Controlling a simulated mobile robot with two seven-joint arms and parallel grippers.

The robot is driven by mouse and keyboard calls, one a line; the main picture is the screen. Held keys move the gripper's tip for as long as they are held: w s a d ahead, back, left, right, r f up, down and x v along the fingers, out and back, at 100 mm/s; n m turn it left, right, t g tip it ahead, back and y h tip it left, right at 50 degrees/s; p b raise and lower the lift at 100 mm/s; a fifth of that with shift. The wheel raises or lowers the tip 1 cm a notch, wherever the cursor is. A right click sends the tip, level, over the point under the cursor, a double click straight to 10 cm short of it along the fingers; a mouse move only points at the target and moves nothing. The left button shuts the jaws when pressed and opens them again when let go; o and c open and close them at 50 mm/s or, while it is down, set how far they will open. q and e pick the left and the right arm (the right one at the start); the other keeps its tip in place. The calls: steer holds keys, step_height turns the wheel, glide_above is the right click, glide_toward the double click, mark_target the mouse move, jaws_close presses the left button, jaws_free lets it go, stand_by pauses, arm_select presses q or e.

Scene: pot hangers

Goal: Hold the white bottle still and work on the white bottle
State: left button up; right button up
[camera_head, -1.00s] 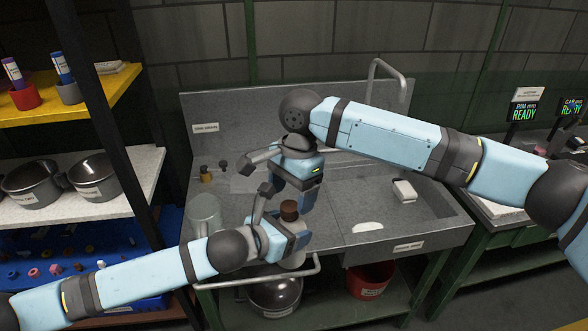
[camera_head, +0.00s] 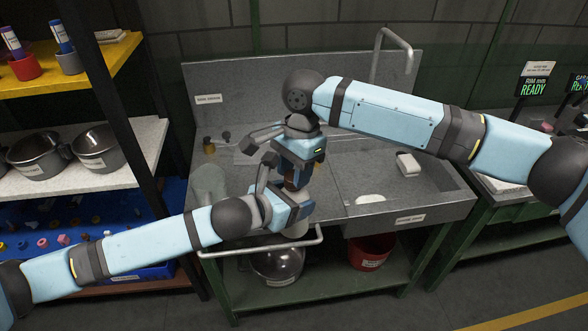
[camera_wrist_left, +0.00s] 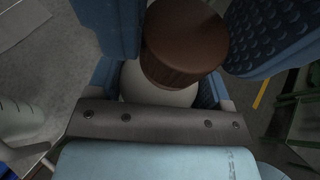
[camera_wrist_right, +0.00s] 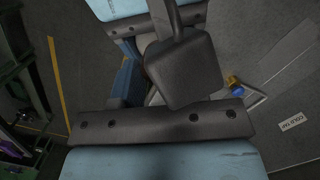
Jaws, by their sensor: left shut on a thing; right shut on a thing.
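The white bottle (camera_wrist_left: 158,85) is upright at the sink unit's front edge. In the head view its white base (camera_head: 297,230) shows below my left gripper (camera_head: 294,211), which is shut around its body. Its brown cap (camera_wrist_left: 185,42) shows above the white body in the left wrist view. My right gripper (camera_head: 298,176) is above the left one, pointing down, with its blue fingers on both sides of the cap, shut on it. The fingers hide most of the bottle and cap in the head view.
A clear jug (camera_head: 209,183) stands close left of my left gripper. A rail (camera_head: 262,246) runs along the front. A shelf (camera_head: 135,150) stands at left.

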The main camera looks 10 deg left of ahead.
steer(key=n, duration=0.3)
steer(key=shift+n+h, duration=0.3)
steer(key=o, duration=1)
steer(key=shift+r, duration=0.15)
